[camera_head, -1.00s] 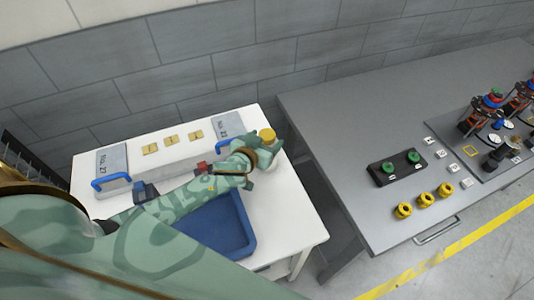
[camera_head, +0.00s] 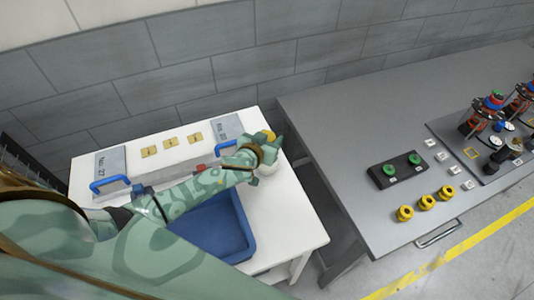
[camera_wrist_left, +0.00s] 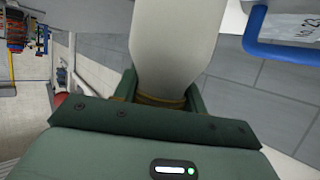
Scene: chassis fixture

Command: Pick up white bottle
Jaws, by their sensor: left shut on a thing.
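The white bottle (camera_head: 267,169) with a yellow cap (camera_head: 269,135) is at the right back of the white table. My left gripper (camera_head: 271,152) is shut on it just below the cap and hides part of the bottle. In the left wrist view the pale bottle (camera_wrist_left: 174,45) stretches away from between the fingers of the left gripper (camera_wrist_left: 160,97), with a yellow band at the grip. I cannot tell whether the bottle's base touches the table. My right gripper is in neither view.
A blue tray (camera_head: 247,243) lies on the white table (camera_head: 291,235) under my left arm. A grey fixture with blue handles (camera_head: 109,186) stands behind it. A grey bench (camera_head: 350,120) with yellow parts (camera_head: 426,202) is to the right, across a gap.

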